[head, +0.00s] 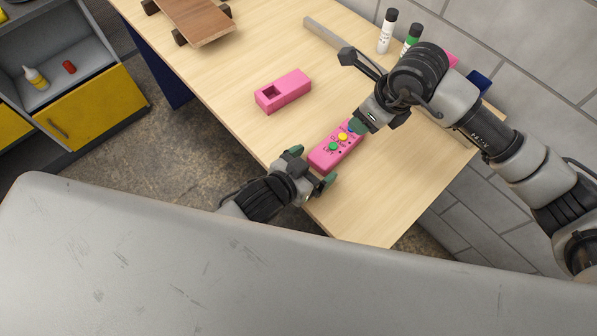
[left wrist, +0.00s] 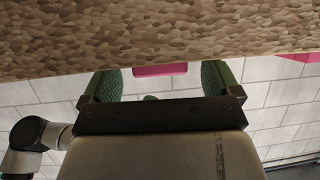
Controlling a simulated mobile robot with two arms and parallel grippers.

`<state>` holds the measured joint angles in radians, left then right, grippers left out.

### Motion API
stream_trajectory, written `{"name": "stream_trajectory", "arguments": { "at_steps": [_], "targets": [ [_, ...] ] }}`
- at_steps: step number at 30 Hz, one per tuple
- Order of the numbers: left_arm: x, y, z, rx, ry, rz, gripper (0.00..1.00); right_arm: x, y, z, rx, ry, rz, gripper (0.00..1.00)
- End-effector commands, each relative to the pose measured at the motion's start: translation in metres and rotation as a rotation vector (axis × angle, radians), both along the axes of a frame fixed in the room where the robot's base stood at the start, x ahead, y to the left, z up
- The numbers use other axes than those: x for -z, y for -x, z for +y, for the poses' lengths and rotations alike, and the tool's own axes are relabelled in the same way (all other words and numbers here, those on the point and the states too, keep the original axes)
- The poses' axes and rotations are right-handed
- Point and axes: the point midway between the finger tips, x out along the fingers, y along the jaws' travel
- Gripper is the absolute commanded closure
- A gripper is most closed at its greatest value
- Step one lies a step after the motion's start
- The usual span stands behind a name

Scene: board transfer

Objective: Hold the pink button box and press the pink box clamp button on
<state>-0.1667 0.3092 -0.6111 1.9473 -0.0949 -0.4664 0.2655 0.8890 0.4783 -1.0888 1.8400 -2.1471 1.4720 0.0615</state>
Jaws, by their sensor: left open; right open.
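The pink button box (head: 325,158) lies on the wooden table near its front edge, with yellow, green and other small buttons on top. My left gripper (head: 311,167) is open at the box's near end, one green finger to each side; whether they touch it cannot be told. In the left wrist view, a pink strip (left wrist: 158,70) shows between the open fingers (left wrist: 160,80). My right gripper (head: 357,125) is above the box's far end, close to the yellow button; contact is unclear. It hides part of that end.
Another pink box (head: 291,94) with a square opening lies behind and left. A brown board on dark wheels (head: 197,20) is at the back left. A grey bar (head: 325,33) and marker-like bottles (head: 387,31) are at the back. The table's right front is clear.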

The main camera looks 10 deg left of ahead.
Motion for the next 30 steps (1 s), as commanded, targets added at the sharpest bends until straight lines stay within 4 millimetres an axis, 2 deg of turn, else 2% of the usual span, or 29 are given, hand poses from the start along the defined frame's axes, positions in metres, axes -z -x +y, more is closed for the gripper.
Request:
{"name": "stream_trajectory", "arguments": {
  "at_steps": [6, 14, 17, 26, 30],
  "targets": [
    [0.0058, -0.0118, -0.0076, 0.001, 0.000, 0.000, 0.08, -0.0001, 0.0001, 0.0001, 0.000, 0.000, 0.000, 0.57],
    [0.0063, -0.0127, -0.0081, 0.001, 0.001, 0.001, 0.08, 0.0000, 0.0000, 0.0001, 0.000, 0.000, 0.000, 0.57],
    [0.0063, -0.0126, -0.0081, 0.001, 0.001, 0.001, 0.21, 0.0000, 0.0000, 0.0001, 0.000, 0.000, 0.000, 0.57],
    [0.0062, -0.0124, -0.0079, 0.001, 0.001, 0.001, 0.67, 0.0000, 0.0000, 0.0001, 0.000, 0.000, 0.000, 0.57],
    [0.0063, -0.0124, -0.0079, 0.001, 0.001, 0.001, 0.67, 0.0000, 0.0000, 0.0001, 0.000, 0.000, 0.000, 0.77]
  ]
}}
